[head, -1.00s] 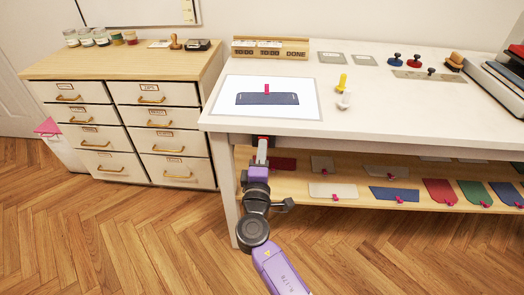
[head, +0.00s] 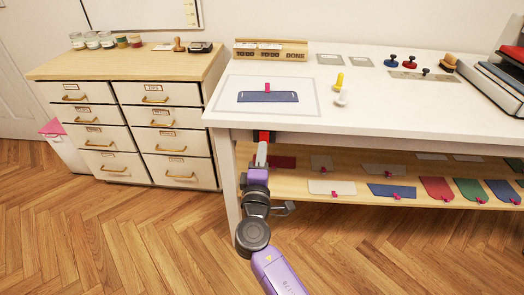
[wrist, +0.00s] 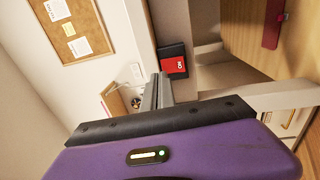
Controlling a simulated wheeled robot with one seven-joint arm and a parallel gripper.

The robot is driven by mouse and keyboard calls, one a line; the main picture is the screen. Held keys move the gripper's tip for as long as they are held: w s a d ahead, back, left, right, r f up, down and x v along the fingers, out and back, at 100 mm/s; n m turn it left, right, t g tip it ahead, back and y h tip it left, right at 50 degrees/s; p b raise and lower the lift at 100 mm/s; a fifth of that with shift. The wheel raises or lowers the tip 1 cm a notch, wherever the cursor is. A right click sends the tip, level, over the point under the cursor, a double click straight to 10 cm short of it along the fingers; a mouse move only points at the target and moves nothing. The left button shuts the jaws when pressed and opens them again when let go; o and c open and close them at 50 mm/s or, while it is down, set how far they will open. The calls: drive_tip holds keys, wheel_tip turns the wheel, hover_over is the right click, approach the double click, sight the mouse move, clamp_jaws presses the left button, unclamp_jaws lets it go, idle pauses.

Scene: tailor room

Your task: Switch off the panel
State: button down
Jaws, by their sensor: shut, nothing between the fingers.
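The panel (head: 228,104) lies flat on the left end of the white table, its surface dull grey and unlit, with a dark blue fabric piece (head: 267,97) on it. A red switch on a black mount (head: 264,135) sits under the table's front edge. In the wrist view the red switch (wrist: 173,65) carries small white lettering, too small to read surely. My gripper (head: 262,147) is shut and empty, its tips just below the switch. In the wrist view its fingertips (wrist: 159,82) are beside the switch; whether they touch it, I cannot tell.
The table leg (head: 229,180) stands just left of my gripper. A lower shelf (head: 300,180) with several fabric pieces is to the right. A drawer cabinet (head: 130,70) stands at the left. The wooden floor in front is open.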

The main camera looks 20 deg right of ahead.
drive_tip(key=r+v, duration=0.1)
drive_tip(key=v, duration=0.8)
drive_tip(key=shift+r, duration=0.5)
drive_tip(key=shift+a, duration=0.2)
